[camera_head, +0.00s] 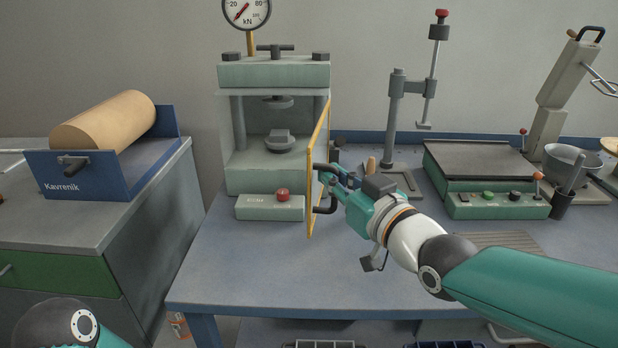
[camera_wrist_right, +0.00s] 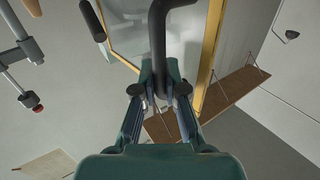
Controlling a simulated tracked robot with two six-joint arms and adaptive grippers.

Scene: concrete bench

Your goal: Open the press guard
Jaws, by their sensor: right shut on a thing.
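The press (camera_head: 273,72) stands on the blue bench with a dial gauge on top and its front open to view. Its guard (camera_head: 317,165), a panel with a yellow frame, is swung out toward me and shows nearly edge-on at the press's right side. The guard's black handle (camera_head: 326,209) sticks out on the right. My right gripper (camera_head: 335,181) is shut on the handle. In the right wrist view the fingers (camera_wrist_right: 163,100) close around the dark handle bar (camera_wrist_right: 158,40), with the yellow guard frame (camera_wrist_right: 209,55) beside it. My left gripper is not in view; only part of that arm shows at the lower left.
A control box (camera_head: 270,207) with a red button sits in front of the press. A column stand (camera_head: 397,110) and a flat machine (camera_head: 482,165) stand to the right. A paper roll (camera_head: 103,121) in a blue holder is at the left. The bench front is clear.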

